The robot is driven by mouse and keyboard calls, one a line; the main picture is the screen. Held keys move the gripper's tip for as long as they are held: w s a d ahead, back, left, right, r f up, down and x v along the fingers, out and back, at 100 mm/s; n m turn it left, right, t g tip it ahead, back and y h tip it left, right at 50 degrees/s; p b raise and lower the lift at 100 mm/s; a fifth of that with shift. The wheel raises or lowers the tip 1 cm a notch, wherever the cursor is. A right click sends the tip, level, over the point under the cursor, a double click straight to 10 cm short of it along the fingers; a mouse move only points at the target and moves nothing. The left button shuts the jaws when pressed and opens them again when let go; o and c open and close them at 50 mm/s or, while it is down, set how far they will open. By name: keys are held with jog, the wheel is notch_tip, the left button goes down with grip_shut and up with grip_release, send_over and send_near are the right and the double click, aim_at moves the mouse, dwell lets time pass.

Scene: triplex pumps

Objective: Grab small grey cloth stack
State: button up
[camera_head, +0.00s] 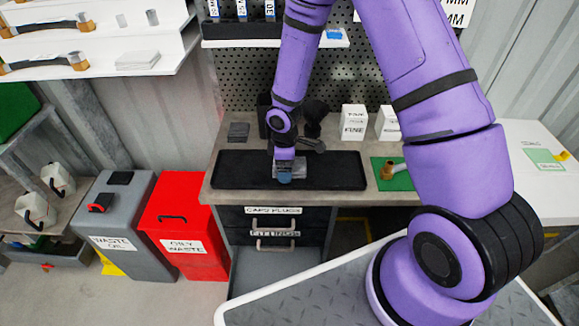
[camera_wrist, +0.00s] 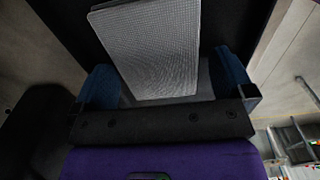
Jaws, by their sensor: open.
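A small light grey cloth stack with a fine woven texture (camera_wrist: 152,45) shows in the wrist view against a dark surface. Its near end lies between the two blue fingertips of my gripper (camera_wrist: 168,78), with a gap on each side. My gripper is open and not closed on it. In the head view my gripper (camera_head: 286,175) points down over the black tray (camera_head: 340,172) on the workbench. The arm and gripper hide most of what lies beneath, so the height gap cannot be told.
A darker grey stack (camera_head: 238,131) lies on the bench behind the tray. White boxes (camera_head: 353,122) and a green mat with a brass fitting (camera_head: 391,174) stand to the right. A red oily waste bin (camera_head: 184,225) and grey bin (camera_head: 117,225) stand left.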

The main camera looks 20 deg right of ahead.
jog(key=shift+c, duration=0.5)
jog(key=c, duration=0.7)
jog(key=shift+c, duration=0.2)
jog(key=shift+r, duration=0.1)
